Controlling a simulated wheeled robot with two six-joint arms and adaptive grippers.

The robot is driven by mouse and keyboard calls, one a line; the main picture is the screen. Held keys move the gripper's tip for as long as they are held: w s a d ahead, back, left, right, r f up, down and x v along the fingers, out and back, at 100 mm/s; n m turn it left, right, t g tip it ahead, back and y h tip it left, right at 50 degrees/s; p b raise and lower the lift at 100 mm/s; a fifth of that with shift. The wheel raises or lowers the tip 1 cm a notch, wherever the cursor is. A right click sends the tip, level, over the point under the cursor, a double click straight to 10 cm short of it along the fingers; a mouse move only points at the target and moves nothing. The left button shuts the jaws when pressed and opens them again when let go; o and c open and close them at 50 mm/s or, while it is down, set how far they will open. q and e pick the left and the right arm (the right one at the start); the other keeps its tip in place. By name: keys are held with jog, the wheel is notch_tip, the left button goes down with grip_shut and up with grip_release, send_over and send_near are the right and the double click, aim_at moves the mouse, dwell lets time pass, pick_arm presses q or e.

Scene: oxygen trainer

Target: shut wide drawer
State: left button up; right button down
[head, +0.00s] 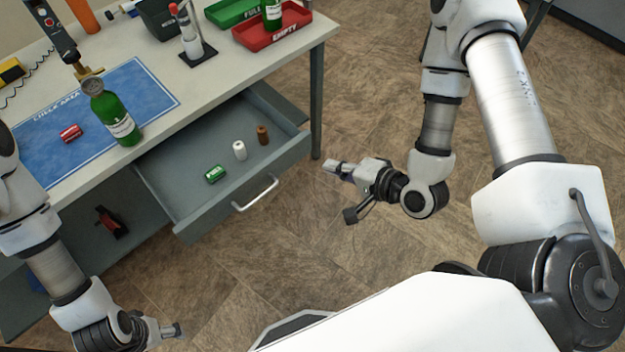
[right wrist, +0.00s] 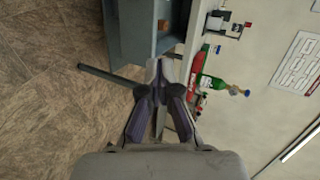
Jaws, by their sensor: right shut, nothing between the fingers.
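The wide grey drawer (head: 190,214) stands pulled out from under the workbench, with a silver bar handle (head: 256,194) on its front. In it are a green labelled battery-like item (head: 215,174), a white roll (head: 239,150) and a brown roll (head: 262,134). Part of the drawer (right wrist: 141,38) shows at the top of the right wrist view. My right gripper (head: 329,166) is shut and empty, to the right of the drawer front and apart from it. My left gripper (head: 176,330) is low at the bottom left, away from the drawer; its finger opening is unclear.
The workbench (head: 215,82) carries a blue mat (head: 150,85), a green bottle (head: 116,115), a red item (head: 70,132), a red tray (head: 262,38) and a green tray (head: 228,12). A bench leg (head: 317,100) stands by the drawer's right side. The floor before the drawer is clear.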

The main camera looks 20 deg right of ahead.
jog(key=d+f+m+t+h+b, duration=0.15)
jog(key=d+f+b, duration=0.25)
jog(key=f+b, duration=0.7)
jog(key=b, duration=0.3)
send_near(301, 151)
jog(key=shift+m+t+y, duration=0.25)
jog(key=shift+m+t, duration=0.2)
jog(key=x, duration=0.3)
jog(key=f+x, duration=0.1)
jog(key=x, duration=0.2)
jog(key=shift+w+d+f, duration=0.1)
pick_arm(q)
notch_tip(301, 151, down, 18)
jog(key=shift+a, duration=0.15)
pick_arm(e)
jog(key=shift+w, duration=0.2)
pick_arm(q)
jog(key=shift+s, duration=0.1)
pick_arm(e)
jog(key=shift+w, duration=0.1)
